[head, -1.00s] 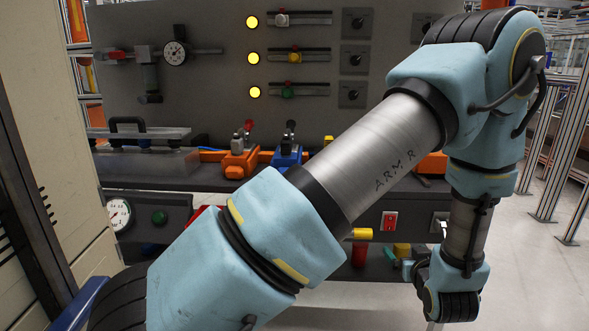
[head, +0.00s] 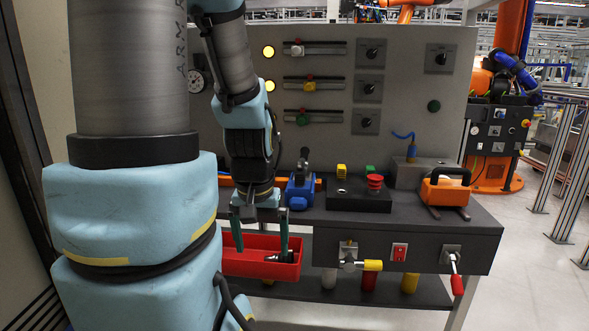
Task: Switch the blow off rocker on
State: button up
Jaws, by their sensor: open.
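A red rocker switch (head: 399,252) in a pale plate is set in the dark front face of the bench, right of centre in the head view. No label on it is readable, and I cannot tell which way it is tipped. My gripper (head: 260,230) points down to its left, its two greenish fingers apart. The fingers are in front of or over a red bin (head: 262,262), clear of the rocker. Nothing shows held between them.
A yellow-handled valve (head: 371,265) sits left of the rocker and a red-handled lever (head: 456,280) right of it.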

jog(key=shift+c, duration=0.2)
